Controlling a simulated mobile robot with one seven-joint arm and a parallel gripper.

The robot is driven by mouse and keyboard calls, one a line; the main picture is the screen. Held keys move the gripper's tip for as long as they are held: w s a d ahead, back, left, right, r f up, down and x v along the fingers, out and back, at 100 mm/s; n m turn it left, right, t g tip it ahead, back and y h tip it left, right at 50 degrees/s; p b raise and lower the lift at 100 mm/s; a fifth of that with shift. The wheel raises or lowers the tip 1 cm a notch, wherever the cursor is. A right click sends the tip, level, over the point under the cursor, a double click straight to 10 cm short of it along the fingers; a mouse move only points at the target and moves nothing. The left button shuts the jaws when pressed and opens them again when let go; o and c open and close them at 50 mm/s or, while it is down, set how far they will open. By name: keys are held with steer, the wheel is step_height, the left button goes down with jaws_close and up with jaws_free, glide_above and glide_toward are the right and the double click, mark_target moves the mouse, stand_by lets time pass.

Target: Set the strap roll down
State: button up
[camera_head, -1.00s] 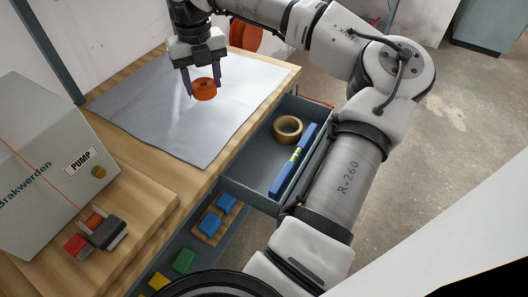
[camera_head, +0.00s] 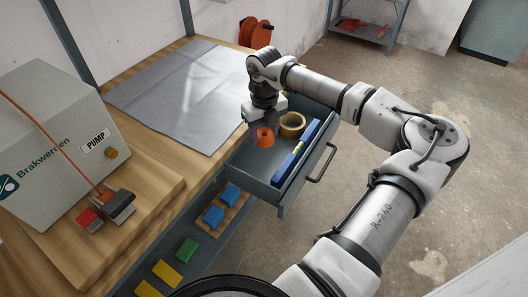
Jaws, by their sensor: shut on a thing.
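The strap roll (camera_head: 264,137) is a small orange roll. My gripper (camera_head: 264,132) is shut on it, with the fingers on its sides. The roll is over the left part of the open grey drawer (camera_head: 285,202), left of a tan tape roll. I cannot tell whether the strap roll touches the drawer floor or hangs just above it.
In the drawer lie the tan tape roll (camera_head: 292,123) and a blue spirit level (camera_head: 296,154). A grey mat (camera_head: 185,90) covers the bare bench top. The pump box (camera_head: 60,135) stands at left. Blue, green and yellow blocks (camera_head: 188,250) lie on the shelf below.

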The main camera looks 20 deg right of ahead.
mark_target(264, 164)
step_height(264, 164, down, 11)
steer(key=shift+r+p, duration=0.2)
steer(key=shift+p, duration=0.5)
steer(key=shift+f, duration=0.2)
steer(key=o, duration=1)
steer(key=shift+r, duration=0.1)
step_height(264, 164, up, 12)
steer(key=shift+r+b, duration=0.1)
steer(key=shift+b, duration=0.8)
